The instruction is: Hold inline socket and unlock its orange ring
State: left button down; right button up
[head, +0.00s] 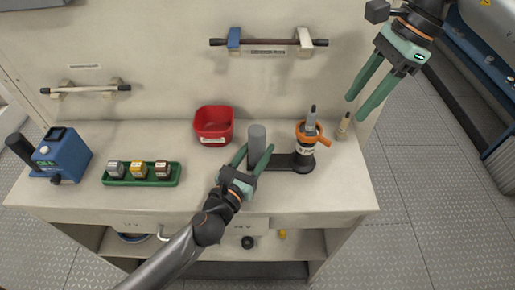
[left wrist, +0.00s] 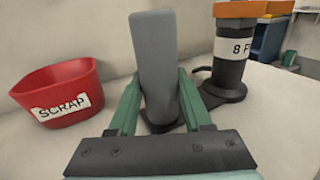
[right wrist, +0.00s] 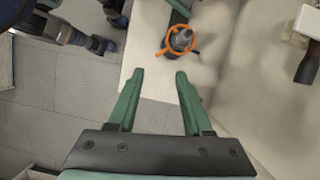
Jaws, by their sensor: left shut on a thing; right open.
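The inline socket (head: 305,150) stands upright on the bench, a dark body with a white label. Its orange ring (head: 321,138) sits around the top, with a grey plug part (head: 311,118) standing up out of it. The ring and plug also show in the right wrist view (right wrist: 181,42). My left gripper (head: 252,157) is shut on an upright grey cylinder (left wrist: 153,55) left of the socket, its fingers on either side. A dark flat base (head: 282,160) runs between cylinder and socket. My right gripper (head: 362,104) is open and empty, raised to the right of the socket.
A red scrap bin (head: 213,125) stands behind and left of the cylinder. A green tray (head: 141,180) with small jars and a blue device (head: 62,155) are farther left. Bars (head: 268,42) are mounted on the back wall.

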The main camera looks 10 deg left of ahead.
dwell(0.4)
jog(key=c, duration=0.4)
jog(key=shift+s+a+f, duration=0.1)
jog(key=shift+f, duration=0.1)
jog(key=shift+c, duration=0.7)
jog(key=s+a+f+m+y, duration=0.1)
jog(key=f, duration=0.1)
jog(key=s+a+f+m+g+y, duration=0.1)
jog(key=s+a+f+y, duration=0.1)
jog(key=shift+a+g, duration=0.1)
jog(key=shift+g, duration=0.2)
grip_shut()
jog(key=s+d+f+m+t+y, duration=0.3)
jog(key=d+m+y, duration=0.1)
jog(key=m, duration=0.7)
jog(key=s+d+f+m+t+y, duration=0.3)
jog(key=m+y, duration=0.3)
jog(key=m, duration=0.5)
jog(key=shift+s+d+f+m+t+y, duration=0.15)
jog(key=shift+d+f+m+t+y, duration=0.25)
jog(key=shift+d+t, duration=0.35)
